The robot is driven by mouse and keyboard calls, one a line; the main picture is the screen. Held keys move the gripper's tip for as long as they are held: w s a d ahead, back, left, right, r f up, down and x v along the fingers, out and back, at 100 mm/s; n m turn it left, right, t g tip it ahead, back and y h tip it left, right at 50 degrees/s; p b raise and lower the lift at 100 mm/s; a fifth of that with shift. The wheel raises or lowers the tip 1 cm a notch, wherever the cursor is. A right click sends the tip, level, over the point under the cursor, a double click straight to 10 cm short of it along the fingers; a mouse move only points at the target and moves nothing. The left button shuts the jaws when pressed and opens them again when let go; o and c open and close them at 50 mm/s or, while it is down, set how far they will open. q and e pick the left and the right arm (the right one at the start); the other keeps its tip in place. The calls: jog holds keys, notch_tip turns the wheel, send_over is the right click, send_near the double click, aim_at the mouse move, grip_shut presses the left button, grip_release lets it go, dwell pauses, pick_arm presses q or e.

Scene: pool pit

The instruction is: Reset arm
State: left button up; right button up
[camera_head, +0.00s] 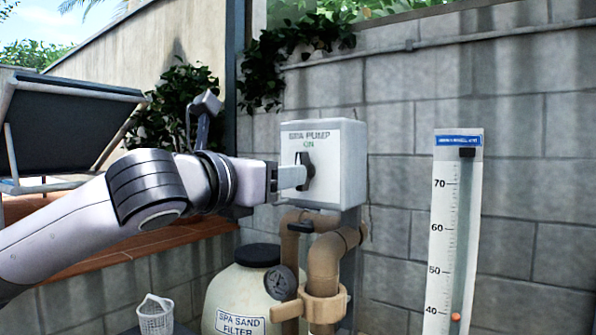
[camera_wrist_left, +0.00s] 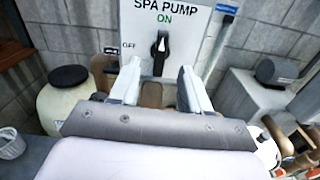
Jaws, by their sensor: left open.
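The spa pump box (camera_head: 347,165) is a pale box on the block wall, marked "SPA PUMP", with a green "ON" at the top and "OFF" at the left. Its black rotary knob (camera_wrist_left: 160,45) points up toward "ON" in the left wrist view; it also shows in the head view (camera_head: 307,170). My left gripper (camera_head: 294,177) is in front of the box, close to the knob. In the left wrist view, its two fingers (camera_wrist_left: 157,84) are spread apart with nothing between them, below the knob. I cannot tell whether a finger touches the box. My right gripper is not in view.
Brown pipes (camera_head: 325,262) with a gauge (camera_head: 281,282) stand below the box. A spa sand filter (camera_head: 236,298) and a white basket (camera_head: 155,315) are at lower left. A tall scale (camera_head: 453,230) stands at right. A dark-panelled frame (camera_head: 65,128) is at left.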

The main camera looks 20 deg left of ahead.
pick_arm(q)
jog(key=v, duration=0.2)
jog(key=shift+s+a, duration=0.1)
jog(key=shift+s, duration=0.2)
jog(key=w+d+f+n+g+h, duration=0.25)
jog(key=f+n, duration=0.25)
jog(key=f, duration=0.4)
jog(key=w+d+f+n+g+h, duration=0.1)
jog(key=d+f+n, duration=0.3)
jog(key=f, duration=0.5)
notch_tip(320, 180, down, 17)
jog(key=s+n+y, duration=0.1)
jog(key=s+n, duration=0.2)
jog(key=n, duration=0.8)
jog(key=s+a+f+n+g+y, duration=0.1)
jog(key=s+a+f+n+y, duration=0.2)
jog(key=s+f+n, duration=0.6)
jog(key=s+a+f+n+g+y, duration=0.2)
jog(key=s+a+f+n, duration=0.5)
jog(key=s+f, duration=0.6)
notch_tip(320, 180, down, 6)
jog(key=shift+f+n+y, duration=0.15)
jog(key=shift+n+y, duration=0.6)
jog(key=shift+n, duration=0.35)
